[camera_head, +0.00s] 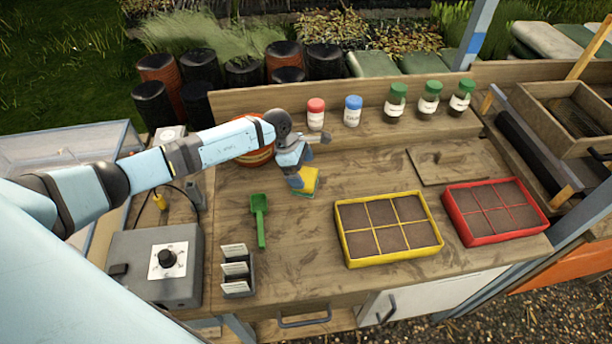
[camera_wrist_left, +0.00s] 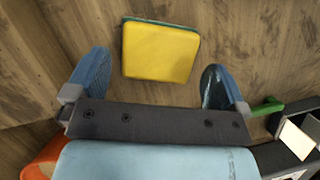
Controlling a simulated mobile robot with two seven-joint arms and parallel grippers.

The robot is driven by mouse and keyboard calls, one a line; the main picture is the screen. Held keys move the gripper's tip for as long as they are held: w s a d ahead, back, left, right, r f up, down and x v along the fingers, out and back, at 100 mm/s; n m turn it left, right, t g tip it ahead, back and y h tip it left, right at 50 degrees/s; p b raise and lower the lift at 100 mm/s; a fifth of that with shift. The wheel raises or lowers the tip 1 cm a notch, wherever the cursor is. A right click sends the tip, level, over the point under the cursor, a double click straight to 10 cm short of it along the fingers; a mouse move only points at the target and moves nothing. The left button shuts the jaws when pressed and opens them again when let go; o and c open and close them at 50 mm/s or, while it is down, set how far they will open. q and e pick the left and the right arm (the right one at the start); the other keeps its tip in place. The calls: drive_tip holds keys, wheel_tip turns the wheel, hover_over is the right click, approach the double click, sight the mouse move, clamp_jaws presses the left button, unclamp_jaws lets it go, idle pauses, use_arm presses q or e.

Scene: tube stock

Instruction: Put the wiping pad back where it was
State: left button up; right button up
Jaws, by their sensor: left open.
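The wiping pad (camera_head: 308,181) is yellow with a green edge and lies on the wooden bench, right of the orange pot. My left gripper (camera_head: 298,178) is at the pad in the head view and partly covers it. In the left wrist view the pad (camera_wrist_left: 160,52) shows between and beyond the two blue fingers of my open left gripper (camera_wrist_left: 155,82). Bare wood shows between each finger and the pad, so the gripper holds nothing. I cannot tell the exact height of the fingers above the bench. My right gripper is not in view.
A green scoop (camera_head: 260,219) and a label holder (camera_head: 236,270) are on the left. A yellow seed tray (camera_head: 345,240) and a red one (camera_head: 470,238) are on the right. Several bottles, including a red-capped one (camera_head: 316,115), stand at the back. A grey control box (camera_head: 155,265) is front left.

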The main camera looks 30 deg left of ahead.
use_arm(q)
drive_tip(key=b+v, duration=0.1)
drive_tip(key=v, duration=0.7)
drive_tip(key=shift+a+r, duration=0.2)
drive_tip(key=shift+r, duration=0.1)
drive_tip(key=shift+s, duration=0.1)
